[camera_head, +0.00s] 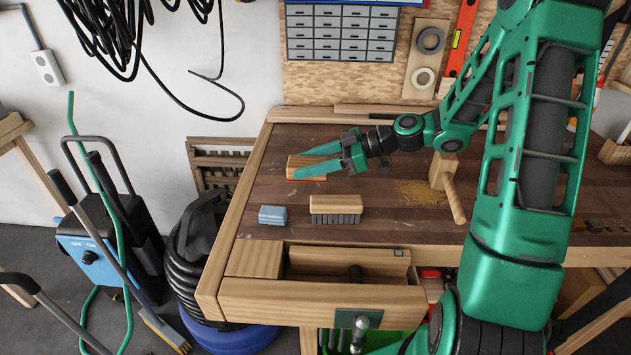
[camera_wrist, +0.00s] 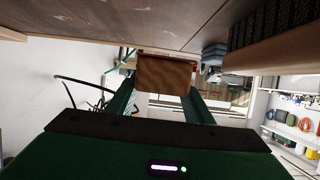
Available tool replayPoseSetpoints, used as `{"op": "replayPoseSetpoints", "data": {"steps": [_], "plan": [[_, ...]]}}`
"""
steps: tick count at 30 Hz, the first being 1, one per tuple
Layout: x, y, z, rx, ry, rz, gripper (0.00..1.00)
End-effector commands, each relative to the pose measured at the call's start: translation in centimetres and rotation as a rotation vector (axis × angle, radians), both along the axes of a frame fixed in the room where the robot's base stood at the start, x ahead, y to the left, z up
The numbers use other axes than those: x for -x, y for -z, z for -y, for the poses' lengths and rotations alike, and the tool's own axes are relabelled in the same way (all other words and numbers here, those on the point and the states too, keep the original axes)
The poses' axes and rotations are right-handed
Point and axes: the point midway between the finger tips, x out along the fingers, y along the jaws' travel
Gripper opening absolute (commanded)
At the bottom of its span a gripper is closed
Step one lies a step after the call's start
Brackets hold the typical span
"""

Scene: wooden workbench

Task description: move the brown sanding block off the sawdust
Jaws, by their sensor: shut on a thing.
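The brown sanding block (camera_head: 307,166) is at the left part of the workbench top, with a reddish underside edge. My gripper (camera_head: 318,161) is shut on it, with a green finger on each side. In the wrist view the block (camera_wrist: 165,73) sits between the two fingertips (camera_wrist: 165,88), close to the bench surface. I cannot tell whether it touches the bench. The sawdust (camera_head: 423,192) is a yellow patch on the bench, well to the right of the block.
A wooden brush (camera_head: 336,204) and a blue-grey block (camera_head: 272,215) lie nearer the front. An open drawer (camera_head: 310,290) juts out at the front. Bare bench (camera_head: 290,140) surrounds the block.

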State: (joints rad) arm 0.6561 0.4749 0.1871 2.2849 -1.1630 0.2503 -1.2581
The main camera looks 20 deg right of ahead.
Motion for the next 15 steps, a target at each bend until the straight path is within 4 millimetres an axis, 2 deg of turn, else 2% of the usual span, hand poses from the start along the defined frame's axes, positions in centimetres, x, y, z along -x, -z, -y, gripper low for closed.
{"op": "replayPoseSetpoints", "data": {"steps": [3, 6, 11, 15], "plan": [[0.4, 1.0, 1.7, 0.000, 0.003, -0.001, 0.22], [0.6, 1.4, 2.4, 0.000, 0.002, 0.000, 0.22], [0.6, 2.1, 2.5, 0.000, 0.000, -0.001, 0.22], [0.6, 3.9, 2.5, -0.002, 0.000, -0.002, 0.22]]}}
